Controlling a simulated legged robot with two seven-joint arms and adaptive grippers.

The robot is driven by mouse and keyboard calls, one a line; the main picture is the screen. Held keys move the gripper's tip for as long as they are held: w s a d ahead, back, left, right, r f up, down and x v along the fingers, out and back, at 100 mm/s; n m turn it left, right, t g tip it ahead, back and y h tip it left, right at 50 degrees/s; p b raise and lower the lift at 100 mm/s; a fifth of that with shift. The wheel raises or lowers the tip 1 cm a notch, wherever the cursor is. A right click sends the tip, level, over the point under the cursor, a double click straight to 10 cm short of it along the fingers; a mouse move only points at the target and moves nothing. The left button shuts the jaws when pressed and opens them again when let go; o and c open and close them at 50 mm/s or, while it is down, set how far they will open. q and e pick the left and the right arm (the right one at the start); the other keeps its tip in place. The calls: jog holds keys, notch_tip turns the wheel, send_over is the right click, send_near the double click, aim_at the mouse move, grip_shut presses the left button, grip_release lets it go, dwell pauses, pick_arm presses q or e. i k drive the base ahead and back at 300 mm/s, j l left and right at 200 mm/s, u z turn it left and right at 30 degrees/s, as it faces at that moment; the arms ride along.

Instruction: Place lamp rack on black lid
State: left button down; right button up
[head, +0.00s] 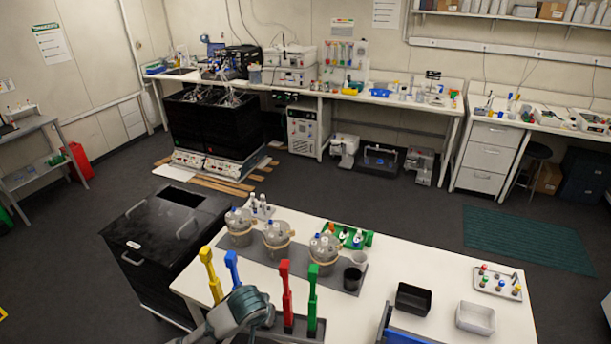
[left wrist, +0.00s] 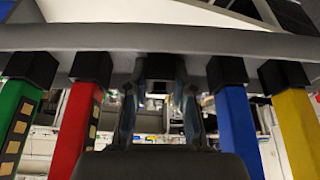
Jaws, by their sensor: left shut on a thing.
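The lamp rack is a dark grey bar (left wrist: 60,38) with yellow, blue, red and green lamps standing on it. In the head view the rack (head: 318,328) is at the bottom, in front of the white table's near left edge, with its lamps upright. My left gripper (head: 243,308) is shut on the middle of the bar, between the blue and red lamps. Its fingers (left wrist: 160,80) meet the bar in the left wrist view. The black lid (head: 165,222), with two handles, tops a black cabinet to the left of the rack, apart from it. My right gripper is not in view.
The white table (head: 410,262) holds several glass vessels (head: 277,238) on a grey mat, a black cup (head: 352,279), a black bin (head: 413,299), a white bin (head: 475,317) and a small tray (head: 497,283). Dark floor lies open behind the table.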

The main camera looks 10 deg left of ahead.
aim_at(162, 221)
jog(key=i+j+z, duration=0.1)
jog(key=j, duration=1.25)
jog(key=i+j+z, duration=0.1)
jog(key=j, duration=1.25)
jog(key=i+j+z, duration=0.1)
jog(key=j, duration=1.3)
jog(key=i+j, duration=0.15)
jog(key=j, duration=0.25)
jog(key=i+j, duration=0.15)
jog(key=j, duration=0.2)
